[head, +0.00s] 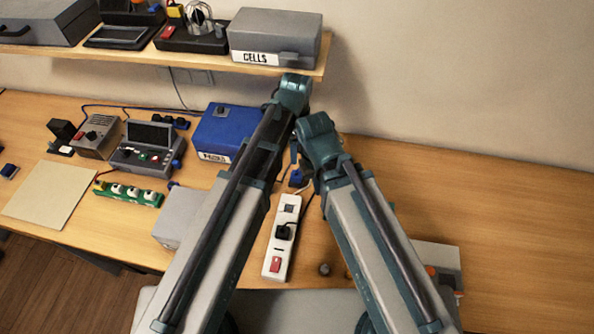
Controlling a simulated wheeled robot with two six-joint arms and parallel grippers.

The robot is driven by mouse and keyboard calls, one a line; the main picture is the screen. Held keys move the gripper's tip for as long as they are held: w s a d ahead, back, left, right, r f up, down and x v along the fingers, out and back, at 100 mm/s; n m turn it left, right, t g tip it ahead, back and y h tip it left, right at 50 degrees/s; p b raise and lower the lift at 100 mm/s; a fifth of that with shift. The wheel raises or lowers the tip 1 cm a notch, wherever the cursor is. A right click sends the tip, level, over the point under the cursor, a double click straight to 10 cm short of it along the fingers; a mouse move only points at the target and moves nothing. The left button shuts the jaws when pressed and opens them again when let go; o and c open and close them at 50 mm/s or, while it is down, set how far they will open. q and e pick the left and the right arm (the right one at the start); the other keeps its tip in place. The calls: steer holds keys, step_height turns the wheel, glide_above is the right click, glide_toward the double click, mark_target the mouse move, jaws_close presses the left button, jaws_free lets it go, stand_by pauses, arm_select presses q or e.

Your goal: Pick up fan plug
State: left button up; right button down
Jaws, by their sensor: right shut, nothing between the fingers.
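A white power strip (268,268) with a red switch lies on the desk between my two arms. A black plug (284,231) sits in its middle, with a dark cable running from it toward the upper right. A small blue item (296,178) is just beyond the strip's far end; I cannot tell whether it or the black plug is the fan plug. My right gripper (294,158) is small and partly covered by its arm, shut and empty, close to the blue item. My left gripper is hidden behind its own arm.
A blue box (228,130) stands left of my arms, with a grey box (180,216) nearer. Green board (128,194) and instruments (147,148) are farther left. A shelf (150,57) overhangs the back, carrying a grey CELLS case (275,36). The desk's right side is mostly clear.

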arm_select(q)
steer(key=b, duration=0.9)
glide_above(296, 174)
steer(key=shift+s+d+f, duration=0.1)
steer(key=shift+f, duration=4.15)
arm_select(e)
step_height(296, 174, down, 9)
steer(key=shift+r, duration=0.2)
arm_select(q)
steer(key=shift+f, duration=0.15)
arm_select(e)
steer(key=shift+f, duration=0.1)
arm_select(q)
step_height(296, 174, down, 5)
steer(key=b, duration=0.5)
arm_select(e)
step_height(296, 174, down, 5)
steer(key=shift+f, duration=0.1)
arm_select(q)
jaws_close()
